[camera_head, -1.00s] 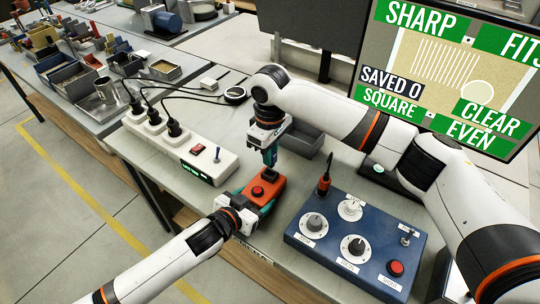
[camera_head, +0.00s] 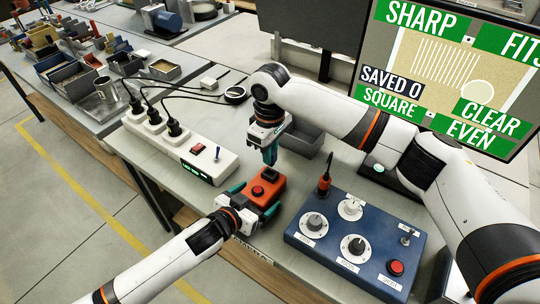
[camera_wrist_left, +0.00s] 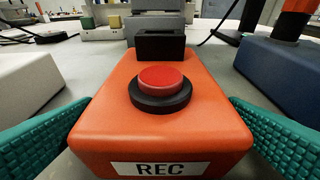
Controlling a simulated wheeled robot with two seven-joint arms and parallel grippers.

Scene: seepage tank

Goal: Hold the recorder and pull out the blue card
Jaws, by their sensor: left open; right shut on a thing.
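The orange recorder (camera_head: 266,187) lies on the table, with a red button on top. In the left wrist view its REC label (camera_wrist_left: 160,169) faces me, and a black slotted block (camera_wrist_left: 160,46) stands at its far end with nothing seen sticking out. My left gripper (camera_head: 254,199) is open, its teal fingers on either side of the recorder with small gaps. My right gripper (camera_head: 270,157) points down above the far end of the recorder, shut on a thin thing, apparently the blue card, mostly hidden between its fingers.
A blue control box (camera_head: 330,262) with knobs stands right of the recorder. A white power strip (camera_head: 200,155) with plugs lies to the left. A grey bin (camera_head: 303,139) sits behind my right gripper. A screen (camera_head: 450,70) stands at the back right.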

